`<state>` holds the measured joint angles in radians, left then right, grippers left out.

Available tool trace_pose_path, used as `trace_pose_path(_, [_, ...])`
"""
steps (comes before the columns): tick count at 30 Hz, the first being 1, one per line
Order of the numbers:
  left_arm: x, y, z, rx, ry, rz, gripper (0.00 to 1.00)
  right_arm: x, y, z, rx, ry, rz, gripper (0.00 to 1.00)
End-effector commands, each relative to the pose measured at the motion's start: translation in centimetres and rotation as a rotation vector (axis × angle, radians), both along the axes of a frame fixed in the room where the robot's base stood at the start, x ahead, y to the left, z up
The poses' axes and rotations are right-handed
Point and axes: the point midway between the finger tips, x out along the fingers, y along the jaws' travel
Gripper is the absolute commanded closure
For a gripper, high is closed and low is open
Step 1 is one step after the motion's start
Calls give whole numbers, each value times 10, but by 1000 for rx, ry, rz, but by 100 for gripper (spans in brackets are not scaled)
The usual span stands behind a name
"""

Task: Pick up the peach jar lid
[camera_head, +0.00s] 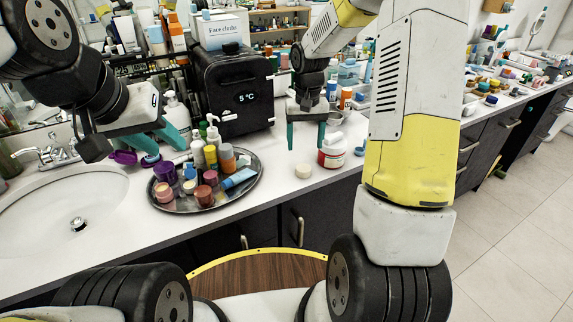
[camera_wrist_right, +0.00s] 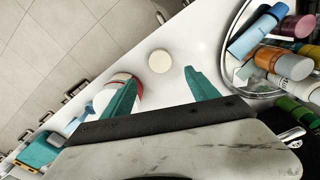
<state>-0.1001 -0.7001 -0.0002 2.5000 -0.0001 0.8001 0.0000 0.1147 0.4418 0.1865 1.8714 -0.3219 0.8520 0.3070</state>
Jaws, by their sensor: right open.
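The peach jar lid (camera_head: 303,171) is a small pale round disc lying flat on the white counter, near its front edge. It also shows in the right wrist view (camera_wrist_right: 159,61), beyond and between the fingertips. My right gripper (camera_head: 305,146) points down above and behind the lid, its teal fingers apart with nothing between them. Both fingers show in the right wrist view (camera_wrist_right: 160,80). My left gripper (camera_head: 170,151) is at the left by the sink, its teal fingers spread and empty, far from the lid.
A white jar with a red label (camera_head: 332,151) stands close right of the lid. A dark round tray (camera_head: 256,181) crowded with bottles and jars is to its left. A black cooler (camera_head: 233,90) stands behind.

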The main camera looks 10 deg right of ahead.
Motion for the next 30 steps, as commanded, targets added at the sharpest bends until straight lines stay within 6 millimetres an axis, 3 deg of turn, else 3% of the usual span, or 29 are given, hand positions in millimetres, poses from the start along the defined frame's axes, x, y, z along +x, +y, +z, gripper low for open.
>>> trace_pose_path(21, [0, 0, 0, 0, 0, 0, 64, 4, -4, -85, 1, 21, -6, 31])
trace_pose_path(30, [0, 0, 0, 0, 0, 0, 64, 4, -4, -92, 0, 17, -5, 31])
